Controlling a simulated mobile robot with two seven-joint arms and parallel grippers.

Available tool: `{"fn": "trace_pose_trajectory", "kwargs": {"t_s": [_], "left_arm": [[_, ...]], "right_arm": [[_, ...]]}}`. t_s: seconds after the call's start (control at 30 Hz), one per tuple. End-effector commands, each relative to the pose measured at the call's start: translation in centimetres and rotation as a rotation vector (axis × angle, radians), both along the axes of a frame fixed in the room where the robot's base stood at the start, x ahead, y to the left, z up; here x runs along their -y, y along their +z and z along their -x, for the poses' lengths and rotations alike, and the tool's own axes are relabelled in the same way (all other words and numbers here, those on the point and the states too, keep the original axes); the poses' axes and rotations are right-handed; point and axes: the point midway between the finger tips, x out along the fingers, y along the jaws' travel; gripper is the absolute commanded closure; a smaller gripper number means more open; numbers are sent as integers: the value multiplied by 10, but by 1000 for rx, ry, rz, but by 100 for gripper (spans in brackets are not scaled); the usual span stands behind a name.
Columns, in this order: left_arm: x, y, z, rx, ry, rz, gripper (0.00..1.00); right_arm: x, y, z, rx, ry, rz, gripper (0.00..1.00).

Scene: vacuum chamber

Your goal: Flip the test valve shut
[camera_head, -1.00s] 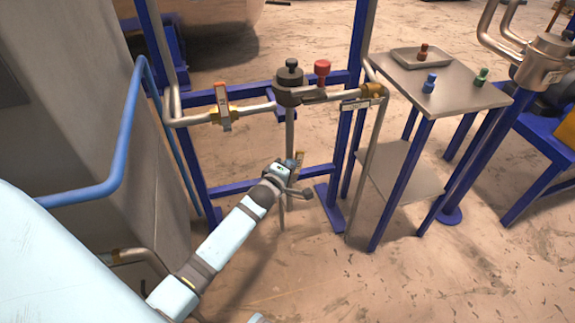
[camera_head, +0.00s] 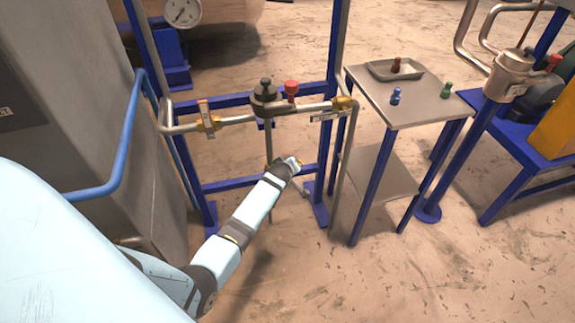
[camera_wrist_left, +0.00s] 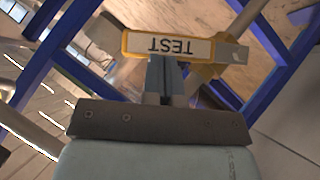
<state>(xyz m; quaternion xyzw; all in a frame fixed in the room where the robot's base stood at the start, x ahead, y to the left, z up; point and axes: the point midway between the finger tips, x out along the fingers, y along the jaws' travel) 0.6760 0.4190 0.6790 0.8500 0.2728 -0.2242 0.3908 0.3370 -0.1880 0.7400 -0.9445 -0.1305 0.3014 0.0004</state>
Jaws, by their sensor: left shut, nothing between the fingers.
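The test valve's handle (camera_wrist_left: 168,47) shows in the left wrist view as a yellow-edged plate with TEST upside down on it. It lies crosswise just beyond my fingertips, beside a yellow valve body (camera_wrist_left: 206,72) on a grey pipe (camera_wrist_left: 247,17). My left gripper (camera_wrist_left: 163,65) is shut and empty, its tips at the plate's lower edge; I cannot tell if they touch. In the head view my left gripper (camera_head: 292,165) is low in front of the blue rack, mostly hiding the test valve. My right gripper is not in view.
On the blue rack (camera_head: 336,60) are a left valve (camera_head: 207,117), a black-topped fitting (camera_head: 264,97), a red knob (camera_head: 291,88) and a right valve (camera_head: 343,103). A side table (camera_head: 420,105) with a tray stands right. A grey cabinet (camera_head: 95,90) stands left. Floor in front is clear.

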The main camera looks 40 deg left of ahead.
Motion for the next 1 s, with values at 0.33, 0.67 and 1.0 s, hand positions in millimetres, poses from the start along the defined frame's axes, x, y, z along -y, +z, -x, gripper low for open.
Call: {"fn": "trace_pose_trajectory", "kwargs": {"t_s": [0.33, 0.67, 1.0], "left_arm": [[14, -25, -18, -240, 0, -204, 100], [19, -40, -25, -374, 2, -323, 100], [22, -44, -27, -371, 2, -320, 100]], "right_arm": [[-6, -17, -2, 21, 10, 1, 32], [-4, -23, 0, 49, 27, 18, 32], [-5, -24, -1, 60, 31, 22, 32]]}}
